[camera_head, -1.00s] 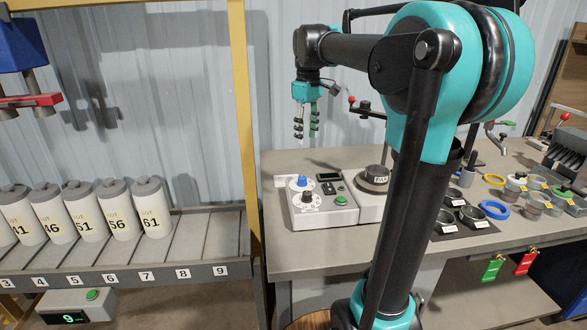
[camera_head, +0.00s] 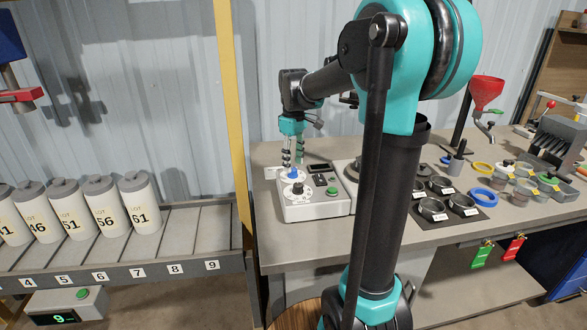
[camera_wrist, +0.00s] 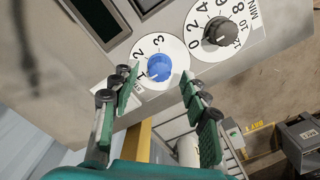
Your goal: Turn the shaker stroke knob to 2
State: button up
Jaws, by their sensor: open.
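The shaker's control box (camera_head: 315,210) stands on the table's left side. Its blue knob (camera_head: 293,173) sits on a white dial marked 1, 2 and 3; the wrist view shows the blue knob (camera_wrist: 158,68) close up, with its pointer too small to read surely. My gripper (camera_head: 292,163) is open above the blue knob. In the wrist view its fingers (camera_wrist: 158,85) appear either side of the knob, with no clear contact.
The box also has a green button (camera_head: 332,191) and a small dark display (camera_head: 318,168). Dark cups (camera_head: 432,208) and a blue ring (camera_head: 481,196) lie to the right, past my arm. A rack (camera_head: 190,275) with white lot bottles stands at left.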

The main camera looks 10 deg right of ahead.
aim_at(293, 172)
jog(key=shift+f, duration=1.45)
grip_shut()
jog(key=shift+m, duration=0.3)
jog(key=m, duration=1.1)
jog(key=shift+a, duration=0.1)
